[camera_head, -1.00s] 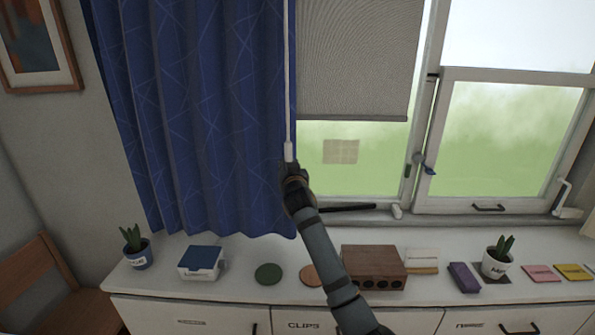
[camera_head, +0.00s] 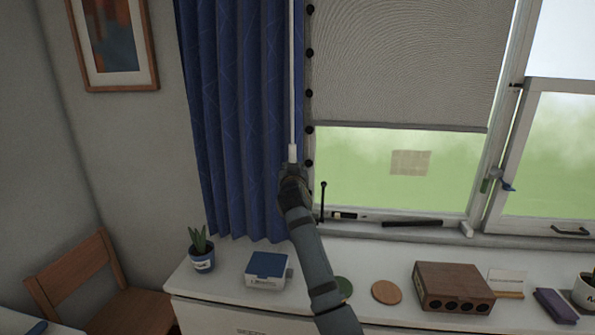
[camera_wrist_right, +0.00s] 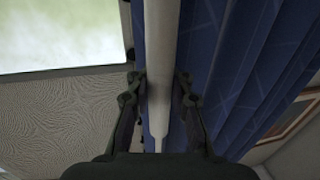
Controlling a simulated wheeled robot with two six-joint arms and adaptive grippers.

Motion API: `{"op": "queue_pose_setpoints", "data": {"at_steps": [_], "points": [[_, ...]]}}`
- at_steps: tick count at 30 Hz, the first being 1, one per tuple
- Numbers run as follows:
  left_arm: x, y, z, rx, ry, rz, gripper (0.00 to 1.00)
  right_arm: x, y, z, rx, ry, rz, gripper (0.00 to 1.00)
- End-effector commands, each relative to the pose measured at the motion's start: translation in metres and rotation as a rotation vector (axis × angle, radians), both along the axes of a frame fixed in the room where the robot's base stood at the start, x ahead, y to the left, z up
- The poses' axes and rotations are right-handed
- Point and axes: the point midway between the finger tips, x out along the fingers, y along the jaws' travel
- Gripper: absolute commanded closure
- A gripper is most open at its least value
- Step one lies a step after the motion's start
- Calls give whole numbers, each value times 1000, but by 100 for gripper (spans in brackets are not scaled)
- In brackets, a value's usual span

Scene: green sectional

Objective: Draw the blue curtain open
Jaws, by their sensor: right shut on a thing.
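The blue curtain (camera_head: 228,130) hangs in bunched folds at the left side of the window, its hem just above the white cabinet top. A white draw wand (camera_head: 292,85) hangs along its right edge. My right gripper (camera_head: 291,172) is at the lower end of the wand. In the right wrist view the wand (camera_wrist_right: 161,50) runs between the two fingers of the gripper (camera_wrist_right: 158,90), with the blue curtain (camera_wrist_right: 240,60) close on the right. My left gripper is not in view.
A grey blind (camera_head: 410,60) half covers the window right of the curtain. A chair (camera_head: 90,280) stands left.

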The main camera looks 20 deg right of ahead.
Motion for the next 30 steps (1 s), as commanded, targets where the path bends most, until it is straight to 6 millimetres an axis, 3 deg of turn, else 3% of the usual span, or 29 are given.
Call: {"op": "queue_pose_setpoints", "data": {"at_steps": [1, 10, 11, 17, 26, 30], "points": [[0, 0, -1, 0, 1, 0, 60, 2, 4, -13, 11, 22, 5, 100], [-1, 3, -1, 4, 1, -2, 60, 2, 4, -12, 13, 22, 5, 100], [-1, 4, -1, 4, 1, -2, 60, 2, 4, -12, 13, 22, 5, 82], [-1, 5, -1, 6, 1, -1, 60, 1, 3, -8, 8, 14, 4, 56], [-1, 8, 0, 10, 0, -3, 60, -1, 3, -4, 5, 8, 2, 56], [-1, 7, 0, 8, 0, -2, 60, -17, 10, -5, 6, 6, 4, 56]]}}
